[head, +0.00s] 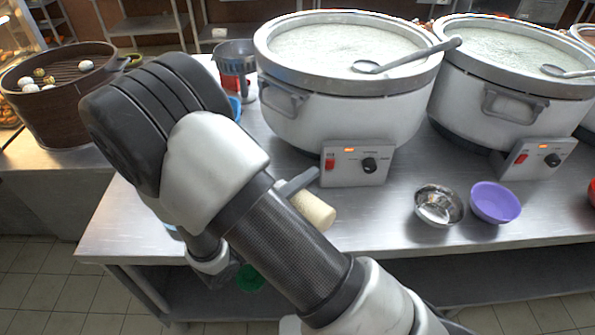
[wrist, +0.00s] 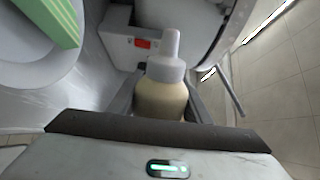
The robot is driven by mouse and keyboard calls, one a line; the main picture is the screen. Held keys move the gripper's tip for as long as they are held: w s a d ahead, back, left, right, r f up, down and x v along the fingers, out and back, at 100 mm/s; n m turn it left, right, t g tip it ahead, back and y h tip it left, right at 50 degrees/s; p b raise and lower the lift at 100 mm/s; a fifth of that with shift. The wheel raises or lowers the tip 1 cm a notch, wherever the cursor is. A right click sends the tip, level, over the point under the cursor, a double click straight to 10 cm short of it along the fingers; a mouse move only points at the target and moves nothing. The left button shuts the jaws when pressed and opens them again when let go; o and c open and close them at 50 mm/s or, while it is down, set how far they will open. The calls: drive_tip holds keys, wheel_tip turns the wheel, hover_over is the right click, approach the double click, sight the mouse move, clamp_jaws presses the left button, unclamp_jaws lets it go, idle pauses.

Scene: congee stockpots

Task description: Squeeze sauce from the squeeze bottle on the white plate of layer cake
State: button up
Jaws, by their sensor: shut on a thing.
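The squeeze bottle (wrist: 160,96) has a cream body and a pale cap with a nozzle. My gripper (wrist: 167,104) is shut around its body, one finger on each side. In the head view the bottle's cream end (head: 314,208) sticks out beside my arm, tilted well over, above the steel table; its nozzle is hidden. One finger of my gripper (head: 298,183) shows there. The white plate (wrist: 62,78) is at upper left in the wrist view, apart from the bottle, with green-striped layer cake (wrist: 52,20) on it. My arm hides the plate and cake in the head view.
Two large white stockpots (head: 340,105) (head: 505,95) stand behind, with ladles on their rims. A steel bowl (head: 439,205) and a purple bowl (head: 495,202) are on the table at right. A brown basket (head: 58,105) is at left. The table's front edge is near.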

drive_tip(key=shift+w+a+r+n+p, duration=0.1)
drive_tip(key=shift+w+a+n+p, duration=0.45)
drive_tip(key=shift+n+p, duration=1.25)
drive_tip(key=shift+w+a+n+p, duration=0.55)
drive_tip(key=shift+n+p, duration=0.55)
drive_tip(key=shift+n, duration=1.45)
drive_tip(key=shift+w+a+r+n+p, duration=0.1)
drive_tip(key=shift+w+a+n+p, duration=0.45)
drive_tip(key=shift+n+p, duration=1.25)
drive_tip(key=shift+n+b, duration=0.25)
drive_tip(key=shift+b, duration=0.15)
drive_tip(key=c, duration=0.3)
drive_tip(key=shift+c, duration=0.2)
drive_tip(key=o, duration=0.4)
drive_tip(key=shift+c, duration=0.5)
